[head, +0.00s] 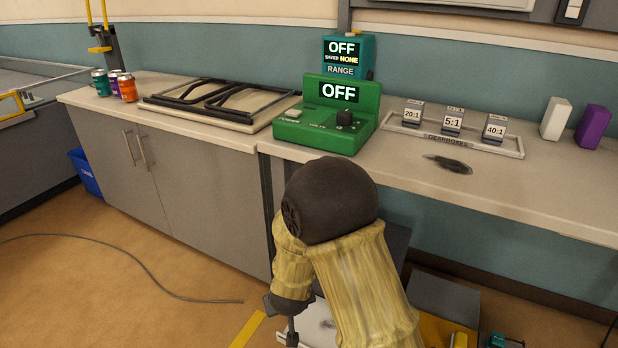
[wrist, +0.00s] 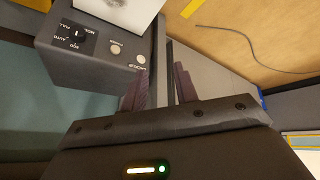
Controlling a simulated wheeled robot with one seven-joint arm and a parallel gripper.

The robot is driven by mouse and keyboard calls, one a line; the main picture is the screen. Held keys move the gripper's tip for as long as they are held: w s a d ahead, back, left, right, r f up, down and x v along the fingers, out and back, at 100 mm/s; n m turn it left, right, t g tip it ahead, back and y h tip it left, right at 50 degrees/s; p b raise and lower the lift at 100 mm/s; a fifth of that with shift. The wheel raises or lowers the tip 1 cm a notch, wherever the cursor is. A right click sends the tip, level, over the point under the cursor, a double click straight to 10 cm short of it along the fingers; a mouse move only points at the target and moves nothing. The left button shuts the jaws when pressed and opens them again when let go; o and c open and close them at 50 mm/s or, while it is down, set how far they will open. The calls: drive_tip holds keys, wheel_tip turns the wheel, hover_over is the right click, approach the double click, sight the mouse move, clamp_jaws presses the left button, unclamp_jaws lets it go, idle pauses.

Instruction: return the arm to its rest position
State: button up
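My arm shows in the head view, bent at a dark rounded joint with wood-patterned yellow links, in front of the counter. Its lower end points down towards the floor, and my gripper is only partly visible there. In the wrist view my gripper (wrist: 161,76) has its two dark fingers apart with nothing between them. The fingers are close beside a dark grey box (wrist: 112,62) with a dial and buttons; I cannot tell whether they touch it.
The counter (head: 560,190) carries a green device (head: 318,133) reading OFF, a range unit (head: 340,70), a gearbox tray (head: 470,146), cans (head: 127,89) and a framed panel (head: 195,119). A cable (head: 140,265) lies on the floor. Open floor is at left.

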drive_tip(key=s+d+r+m+g+p, duration=0.2)
drive_tip(key=s+d+r+p, duration=0.1)
drive_tip(key=s+d+r, duration=0.55)
drive_tip(key=s+d+r+m+g+p, duration=0.25)
drive_tip(key=s+d+r, duration=0.35)
drive_tip(key=d+r, duration=0.55)
wheel_tip(320, 180, up, 37)
drive_tip(key=p, duration=3.8)
drive_tip(key=shift+w+f+t+h, duration=0.15)
drive_tip(key=shift+w+t+h, duration=0.25)
drive_tip(key=shift+w+t, duration=0.05)
drive_tip(key=shift+d+n, duration=0.1)
drive_tip(key=shift+n, duration=0.15)
drive_tip(key=shift+w, duration=0.1)
